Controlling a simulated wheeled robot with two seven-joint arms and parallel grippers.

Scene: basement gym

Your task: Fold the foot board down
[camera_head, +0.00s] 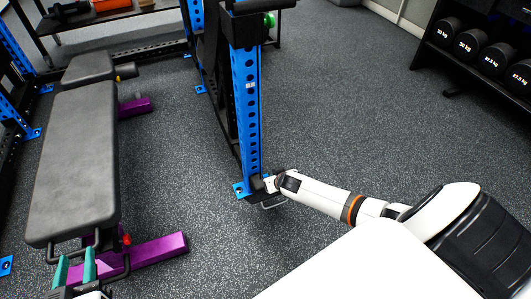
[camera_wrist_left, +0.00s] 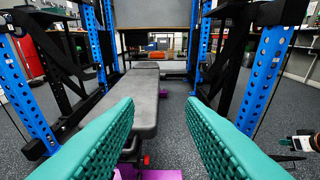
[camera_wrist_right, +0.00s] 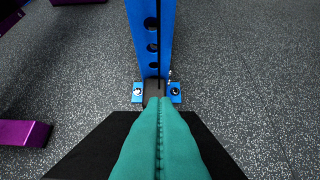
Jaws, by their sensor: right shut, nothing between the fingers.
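A tall black panel (camera_head: 225,95) stands upright beside the blue rack post (camera_head: 246,110) in the head view; I cannot tell for sure whether it is the foot board. My right gripper (camera_head: 264,185) is at the foot of this post, its fingertips hidden there. In the right wrist view its teal fingers (camera_wrist_right: 160,105) are shut together and empty, pointing at the post's base. A dark flat shape shows below them; I cannot tell what it is. My left gripper (camera_head: 76,268) is open and empty at the near end of the bench; the left wrist view shows its parted fingers (camera_wrist_left: 160,125).
A grey padded bench (camera_head: 75,165) with purple feet (camera_head: 150,250) stands at the left. A dumbbell rack (camera_head: 470,50) is at the upper right. A shelf (camera_head: 110,15) stands at the back left. The speckled floor right of the post is clear.

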